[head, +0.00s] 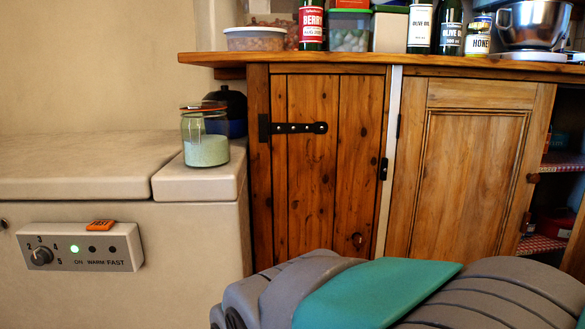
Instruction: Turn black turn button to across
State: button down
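A small black turn button (383,168) sits at the right edge of the plank door (307,190), about halfway up. It looks upright, with its long side vertical. Its fine detail is too small to make out. My gripper is not in view. Grey and teal links of my arm fill the bottom right and hide the lower part of the door.
A wooden counter (400,62) carrying jars, bottles and a mixer bowl runs above the doors. A glass jar (205,138) stands on the pale ledge at left, above a dial panel (80,247). A panelled door (468,170) and open shelves lie to the right.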

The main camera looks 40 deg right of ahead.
aim_at(385, 161)
jog(key=k+z, duration=0.1)
jog(key=z, duration=1.45)
